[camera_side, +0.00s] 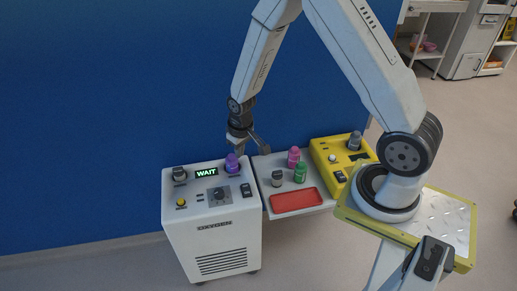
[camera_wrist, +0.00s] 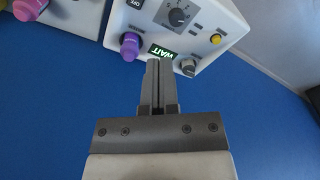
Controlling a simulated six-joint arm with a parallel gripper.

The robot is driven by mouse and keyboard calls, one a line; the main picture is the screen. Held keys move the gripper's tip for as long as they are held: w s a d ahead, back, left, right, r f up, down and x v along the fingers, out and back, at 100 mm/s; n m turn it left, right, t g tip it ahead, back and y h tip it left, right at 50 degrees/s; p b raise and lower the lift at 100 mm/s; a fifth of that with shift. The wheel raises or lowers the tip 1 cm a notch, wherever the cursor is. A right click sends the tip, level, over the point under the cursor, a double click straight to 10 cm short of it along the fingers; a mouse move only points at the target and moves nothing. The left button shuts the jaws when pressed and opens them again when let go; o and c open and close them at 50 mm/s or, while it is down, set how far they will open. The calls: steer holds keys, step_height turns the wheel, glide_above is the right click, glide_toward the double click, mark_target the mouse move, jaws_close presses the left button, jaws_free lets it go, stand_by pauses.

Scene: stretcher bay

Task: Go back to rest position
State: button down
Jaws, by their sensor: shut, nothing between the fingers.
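My gripper (camera_side: 240,141) is above the back edge of the white oxygen machine (camera_side: 215,249), close to a purple bottle-like piece (camera_side: 232,163) on its top. In the wrist view my gripper (camera_wrist: 160,64) has its fingers together with nothing between them. Its fingertips appear near the lit WAIT display (camera_wrist: 161,51), between the purple piece (camera_wrist: 130,46) and a grey piece (camera_wrist: 188,67). I cannot tell from these views whether it touches the machine.
A grey tray table (camera_side: 262,180) beside the machine holds a pink bottle (camera_side: 293,157), a green bottle (camera_side: 300,173), a grey bottle (camera_side: 277,179) and a red tray (camera_side: 297,200). A yellow device (camera_side: 326,157) stands to the right. A blue wall (camera_side: 110,100) is behind.

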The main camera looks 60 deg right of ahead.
steer(key=s+a+r+n+t, duration=0.1)
steer(key=s+a+r, duration=0.4)
steer(key=s+r, duration=0.6)
step_height(320, 180, up, 2)
steer(key=shift+a+r+n, duration=0.1)
steer(key=shift+a+n, duration=0.1)
steer(key=shift+n, duration=0.2)
stand_by(0.5)
